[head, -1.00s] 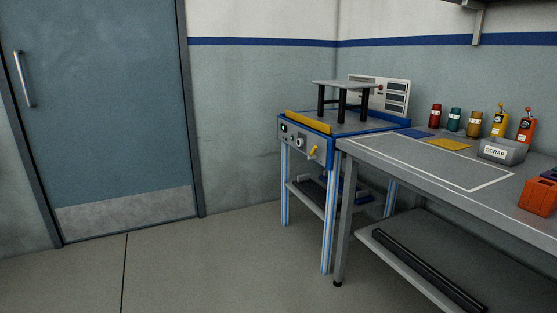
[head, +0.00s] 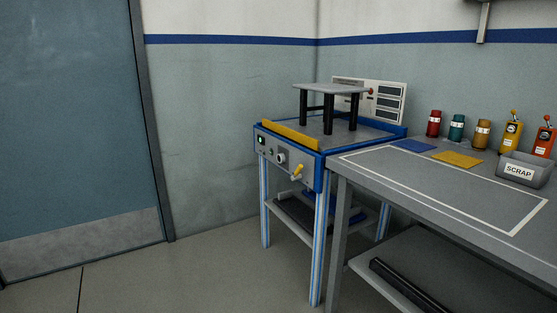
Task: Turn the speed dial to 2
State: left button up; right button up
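The test machine (head: 318,183) is a blue-framed table with a grey front panel, left of the workbench. On its panel are a round dial with a pale face (head: 281,157), a yellow-handled lever or knob (head: 298,171) and a small dark switch with a green light (head: 262,140). The dial's markings are too small to read, and I cannot tell which control is the speed dial. A small grey-topped stool with black legs (head: 329,90) stands on the machine. Neither of my grippers is in view.
A grey workbench (head: 440,190) adjoins the machine on the right. It holds blue (head: 414,146) and yellow (head: 458,160) mats, several coloured containers and a SCRAP bin (head: 524,170). A dark bar (head: 425,285) lies on its lower shelf. Floor left of the machine is clear; a blue door (head: 70,120) stands left.

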aim_at(281, 158)
jog(key=i+j+z, duration=0.1)
jog(key=i+j, duration=0.15)
jog(key=i+j+z, duration=0.1)
jog(key=i+j, duration=0.15)
jog(key=j, duration=0.2)
jog(key=i+j, duration=0.2)
jog(key=j, duration=0.15)
jog(key=i+z, duration=0.05)
